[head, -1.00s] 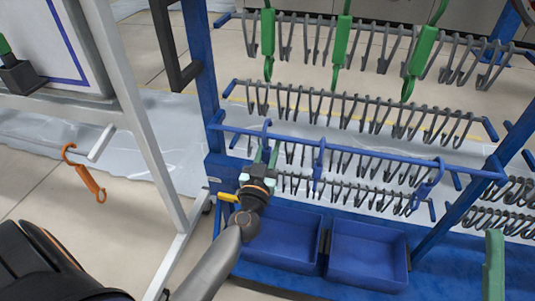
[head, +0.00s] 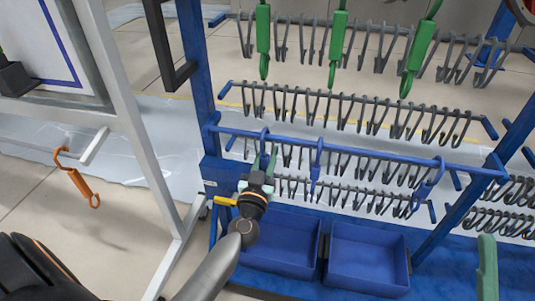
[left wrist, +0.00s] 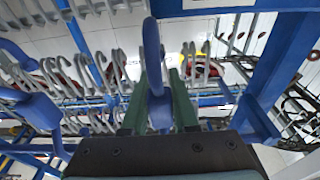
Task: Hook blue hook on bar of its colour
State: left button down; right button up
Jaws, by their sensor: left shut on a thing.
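The blue bar (head: 375,153) runs across the rack in the head view. My left gripper (head: 262,172) is shut on a blue hook (head: 264,140) near the bar's left end, with its green fingers just below the bar. The hook's curved top is at bar height; I cannot tell whether it bears on the bar. The left wrist view shows the blue hook (left wrist: 154,60) upright between the fingers (left wrist: 160,115). Two other blue hooks, one in the middle (head: 317,160) and one at the right (head: 426,188), hang on the bar. A pale green part at the lower right may be my right gripper's finger.
Green hooks (head: 337,45) hang above, in front of rows of grey hooks (head: 350,108). Two blue bins (head: 368,255) stand below the bar. A blue post (head: 197,70) and a white frame (head: 125,110) stand left. An orange hook (head: 78,180) hangs at the far left.

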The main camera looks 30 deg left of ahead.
pick_arm(q)
jog(key=shift+f, duration=0.15)
jog(key=c, duration=0.6)
grip_release()
